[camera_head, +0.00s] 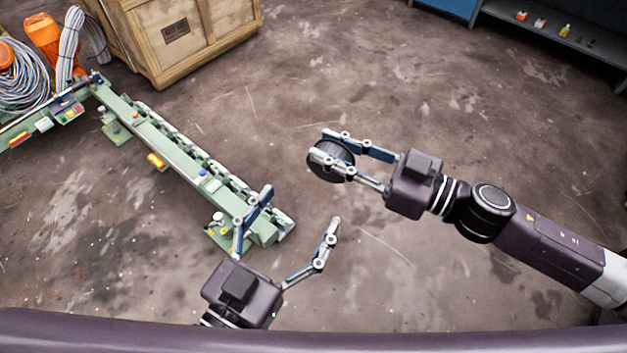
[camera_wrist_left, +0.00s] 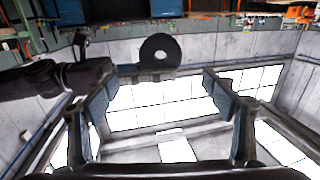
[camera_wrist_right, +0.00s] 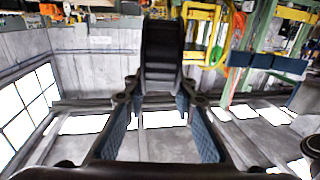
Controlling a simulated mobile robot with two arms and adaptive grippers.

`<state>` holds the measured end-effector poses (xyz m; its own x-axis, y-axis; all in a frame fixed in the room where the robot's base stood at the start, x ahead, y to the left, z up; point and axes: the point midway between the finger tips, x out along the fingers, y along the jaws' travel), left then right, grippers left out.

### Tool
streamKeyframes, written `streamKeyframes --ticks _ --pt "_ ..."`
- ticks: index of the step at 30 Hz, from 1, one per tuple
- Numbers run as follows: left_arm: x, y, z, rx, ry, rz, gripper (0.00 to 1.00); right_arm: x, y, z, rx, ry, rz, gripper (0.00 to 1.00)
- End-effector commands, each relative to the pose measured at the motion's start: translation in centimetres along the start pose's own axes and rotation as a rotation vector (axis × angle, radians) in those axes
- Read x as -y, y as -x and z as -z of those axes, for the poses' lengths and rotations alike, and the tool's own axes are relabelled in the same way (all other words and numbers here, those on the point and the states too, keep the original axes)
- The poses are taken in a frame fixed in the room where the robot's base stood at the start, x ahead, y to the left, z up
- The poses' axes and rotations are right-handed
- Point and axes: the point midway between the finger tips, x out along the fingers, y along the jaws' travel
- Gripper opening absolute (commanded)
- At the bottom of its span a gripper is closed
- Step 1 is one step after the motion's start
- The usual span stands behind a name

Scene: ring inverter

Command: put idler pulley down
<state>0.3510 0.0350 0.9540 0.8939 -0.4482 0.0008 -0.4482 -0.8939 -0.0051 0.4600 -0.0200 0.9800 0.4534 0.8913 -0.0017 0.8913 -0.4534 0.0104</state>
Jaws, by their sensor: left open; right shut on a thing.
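The idler pulley (camera_head: 331,163) is a dark, round wheel in the middle of the head view. My right gripper (camera_head: 325,147) is shut on it, with one finger on each side. In the right wrist view the pulley (camera_wrist_right: 162,55) stands edge-on between the fingertips. In the left wrist view it shows as a black disc (camera_wrist_left: 160,51) with a central hole, beyond the fingers. My left gripper (camera_head: 300,207) is open and empty, below and left of the pulley, apart from it. Its fingers are spread wide, one overlapping the green conveyor's end in the head view.
A green conveyor frame (camera_head: 165,150) runs diagonally on the left. A wooden crate (camera_head: 175,40) stands at the top left, beside orange parts and cable coils (camera_head: 22,80). A blue-grey shelf (camera_head: 560,40) is at the top right. The floor in the middle is clear.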

Motion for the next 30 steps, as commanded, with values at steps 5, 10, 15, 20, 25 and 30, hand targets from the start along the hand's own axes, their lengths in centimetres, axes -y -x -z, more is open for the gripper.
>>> streamKeyframes --ticks 5,10,15,20,25,30 --pt "0.1 -2.7 0.1 -0.005 -0.001 0.001 0.78 0.0 0.0 0.2 -0.003 0.002 0.001 0.00" --pt "0.1 -5.5 0.1 -0.004 -0.001 0.001 0.78 0.0 0.0 0.2 -0.003 0.002 0.001 0.00" --pt "0.0 -8.1 0.1 -0.003 0.000 0.001 0.78 0.0 0.0 0.2 -0.003 0.002 0.001 0.00" --pt "0.0 -9.9 0.0 -0.001 0.000 0.000 0.78 0.0 0.0 0.2 -0.003 0.002 0.001 0.00" --pt "0.0 -10.7 0.0 0.000 0.000 -0.001 0.78 0.0 0.0 0.2 -0.003 0.002 0.001 0.00" --pt "0.0 -10.8 0.0 0.001 0.000 -0.001 0.78 0.0 0.0 0.2 -0.003 0.002 0.001 0.00"
